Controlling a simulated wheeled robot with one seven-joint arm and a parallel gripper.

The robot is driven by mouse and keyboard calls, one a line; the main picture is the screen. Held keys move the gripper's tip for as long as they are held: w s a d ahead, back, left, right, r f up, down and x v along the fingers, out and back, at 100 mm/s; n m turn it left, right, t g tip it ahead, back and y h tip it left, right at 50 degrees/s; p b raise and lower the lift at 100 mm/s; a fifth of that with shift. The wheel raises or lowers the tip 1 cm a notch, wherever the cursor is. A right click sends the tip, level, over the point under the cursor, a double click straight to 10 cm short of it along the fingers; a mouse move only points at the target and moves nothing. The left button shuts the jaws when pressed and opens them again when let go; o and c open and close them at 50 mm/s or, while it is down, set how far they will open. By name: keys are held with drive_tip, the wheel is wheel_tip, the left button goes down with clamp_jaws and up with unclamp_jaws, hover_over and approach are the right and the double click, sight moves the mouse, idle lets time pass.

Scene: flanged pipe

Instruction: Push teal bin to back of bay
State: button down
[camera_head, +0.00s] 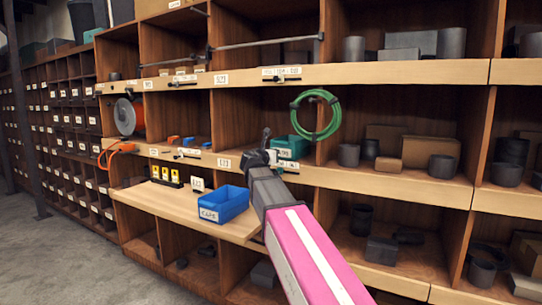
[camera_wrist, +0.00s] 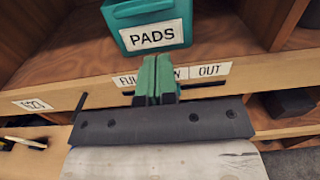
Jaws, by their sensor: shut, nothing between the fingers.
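The teal bin (camera_wrist: 150,15), with a white label reading PADS, sits on the wooden floor of a bay in the wrist view. In the head view the teal bin (camera_head: 290,146) shows in the middle shelf row, partly hidden behind my arm's end. My gripper (camera_wrist: 155,62) is shut and empty, its green-padded fingertips together at the shelf's front edge. The tips are just below the bin's label in the picture; I cannot tell whether they touch it. In the head view my gripper (camera_head: 266,140) is small and its fingers are hard to make out.
A labelled front rail (camera_wrist: 80,97) runs below the bay, with a dark bar along it. A green hose coil (camera_head: 315,114) hangs above right of the bin. A blue bin (camera_head: 224,205) stands on the pull-out board (camera_head: 150,200). Grey cylinders and boxes fill bays to the right.

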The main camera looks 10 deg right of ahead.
sight(285, 148)
drive_tip(key=x, duration=0.9)
drive_tip(key=x, duration=0.4)
drive_tip(key=shift+w+d, duration=0.15)
drive_tip(key=shift+w, duration=0.15)
drive_tip(key=shift+s, duration=0.2)
